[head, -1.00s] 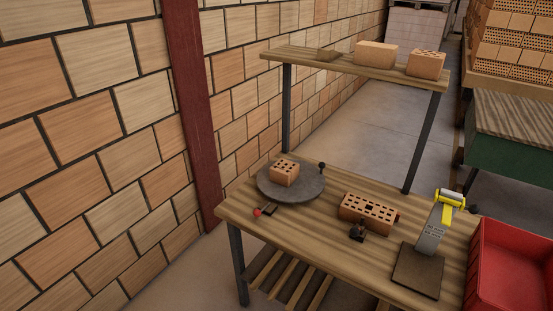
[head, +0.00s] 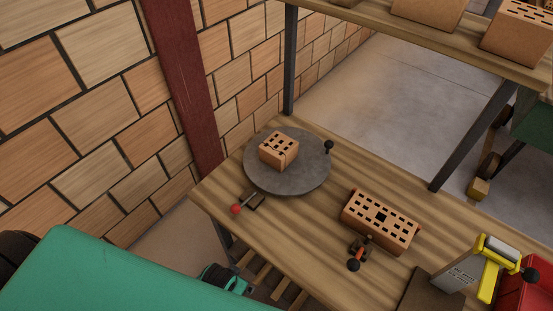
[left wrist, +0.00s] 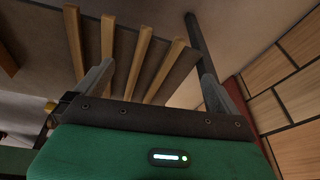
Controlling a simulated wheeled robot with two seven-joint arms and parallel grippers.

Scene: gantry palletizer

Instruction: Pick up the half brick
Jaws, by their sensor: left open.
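The half brick (head: 279,150) is a small orange perforated block. It sits on the round grey turntable (head: 262,181) at the left end of the wooden table. My left gripper (left wrist: 158,82) shows in the left wrist view with its two fingers apart and nothing between them. In the head view my green left arm comes in at the lower left, below and left of the table, well away from the half brick. The left gripper's fingers are not clearly visible there. My right gripper is not in view.
A full-size perforated brick (head: 381,218) lies on the table (head: 318,218), with a small red-and-black tool (head: 360,252) in front. A red-knobbed lever (head: 237,208) and a black knob (head: 328,145) flank the turntable. A yellow-and-grey device (head: 480,270) stands right. A shelf with bricks overhangs the back.

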